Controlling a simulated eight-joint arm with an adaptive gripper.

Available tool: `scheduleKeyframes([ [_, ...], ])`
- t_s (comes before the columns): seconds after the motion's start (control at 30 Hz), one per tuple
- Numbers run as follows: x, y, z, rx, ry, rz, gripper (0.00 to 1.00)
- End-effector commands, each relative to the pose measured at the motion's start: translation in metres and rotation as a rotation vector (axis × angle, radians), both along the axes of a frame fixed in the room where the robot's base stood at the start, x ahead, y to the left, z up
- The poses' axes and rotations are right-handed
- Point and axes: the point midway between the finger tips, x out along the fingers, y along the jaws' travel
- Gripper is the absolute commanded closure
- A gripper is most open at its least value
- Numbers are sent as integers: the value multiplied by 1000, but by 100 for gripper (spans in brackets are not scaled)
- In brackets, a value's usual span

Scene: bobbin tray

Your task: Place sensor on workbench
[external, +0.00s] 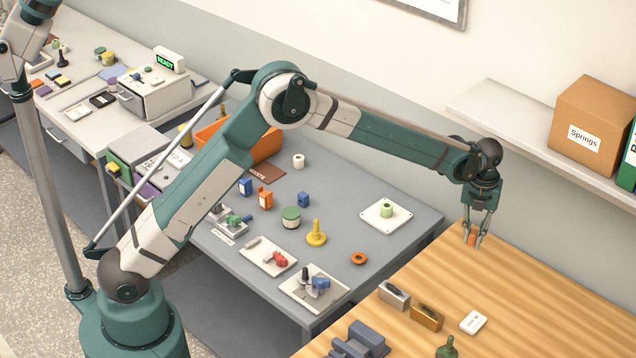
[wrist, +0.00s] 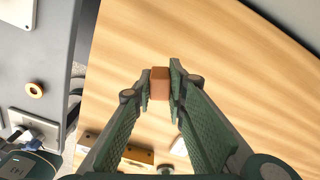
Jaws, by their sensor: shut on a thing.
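My gripper (external: 473,238) is shut on a small orange-brown block, which I take to be the sensor (wrist: 160,84). The block sits between the two fingertips, and the fingers hide its sides. My gripper points down over the far left part of the wooden workbench (external: 560,295), near its edge beside the grey table. The bare wood also shows below the block in the wrist view (wrist: 235,65). The block is at or just above the wood; I cannot tell whether it touches.
On the workbench nearer the camera are a silver block (external: 393,295), a gold block (external: 426,317), a white labelled box (external: 473,322) and a grey-blue fixture (external: 360,340). The grey table (external: 345,185) holds many small parts. A shelf (external: 520,125) with a cardboard box (external: 590,115) overhangs the back.

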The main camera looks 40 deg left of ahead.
Motion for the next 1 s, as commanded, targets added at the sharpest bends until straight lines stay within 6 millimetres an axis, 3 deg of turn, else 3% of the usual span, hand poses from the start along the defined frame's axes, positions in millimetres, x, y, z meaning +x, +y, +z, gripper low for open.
scheduleKeyframes([
  [0.2,0,0,-29,0,0,0,96],
  [0.7,0,0,-38,0,0,0,96],
  [1.0,0,0,-66,0,0,0,96],
])
